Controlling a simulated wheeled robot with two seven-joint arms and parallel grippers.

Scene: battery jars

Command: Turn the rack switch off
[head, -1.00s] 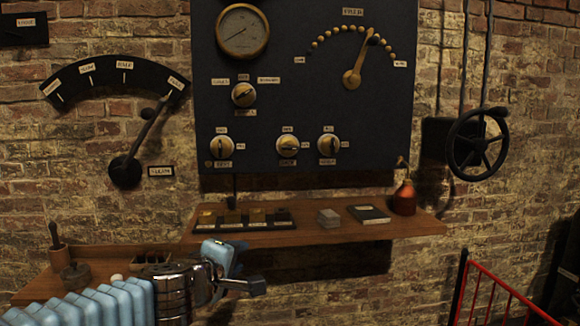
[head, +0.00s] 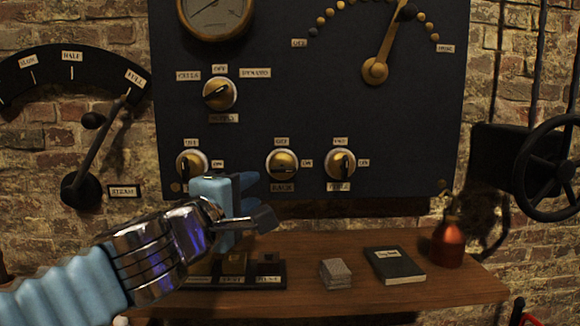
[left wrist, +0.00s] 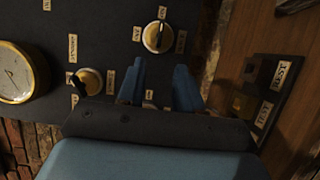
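The rack switch (head: 283,163) is the middle brass knob in the bottom row of the dark panel, with a RACK label below it. Its dark handle lies about level, toward the ON label (head: 307,163) at its right; an OFF label (head: 282,142) is above. In the left wrist view, turned sideways, the rack switch (left wrist: 158,37) appears beyond the fingers. My left gripper (head: 240,190) is below and left of it, apart from it. Its two blue fingers (left wrist: 159,88) are spread with nothing between them. My right gripper is not in view.
A similar knob (head: 192,164) sits left of the switch, another (head: 340,164) right. A selector knob (head: 220,94) is above. The wooden shelf (head: 440,284) below holds a black book (head: 394,265), a grey stack (head: 336,273) and a red bottle (head: 447,243). A handwheel (head: 548,168) is at right.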

